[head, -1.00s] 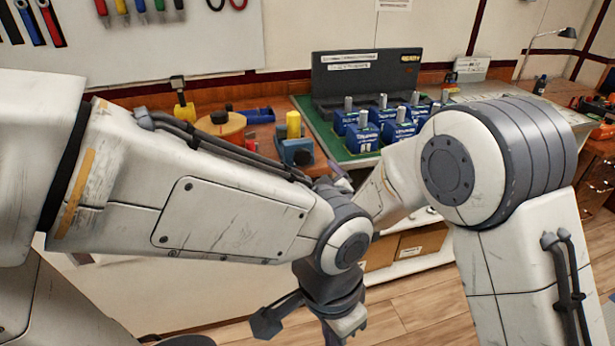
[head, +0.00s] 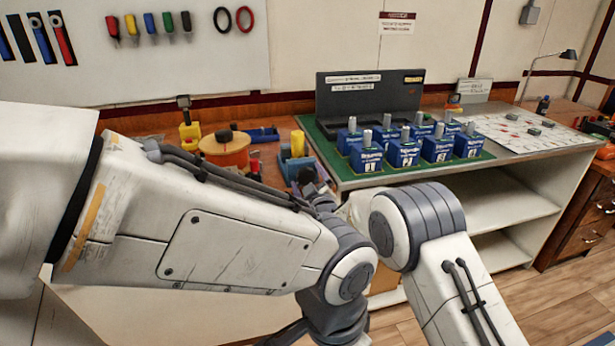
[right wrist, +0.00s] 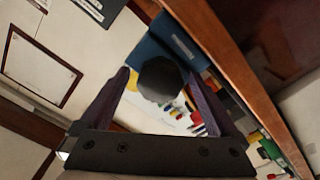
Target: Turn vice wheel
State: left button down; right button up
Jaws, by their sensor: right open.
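A small vice (head: 298,166) with a blue body and a yellow block (head: 298,143) sits at the bench's front edge in the head view. Its dark, many-sided wheel (head: 308,175) faces my right gripper (head: 319,190), which is largely hidden behind my left arm. In the right wrist view, the wheel (right wrist: 160,80) shows between the two purple-grey fingers of the right gripper (right wrist: 165,85). The fingers are apart, one on each side of the wheel, with gaps; I cannot tell whether either touches. My left gripper is at the bottom edge of the head view, mostly cut off.
Several blue breakers (head: 404,152) stand on a green mat (head: 345,178) right of the vice. A black case (head: 368,92) is behind them. An orange spool (head: 224,150) and a yellow tool stand (head: 189,132) are to the left. Shelves (head: 505,207) lie under the bench.

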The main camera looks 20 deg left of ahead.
jog(key=shift+w+a, duration=0.25)
jog(key=shift+w, duration=0.15)
jog(key=c, duration=1.4)
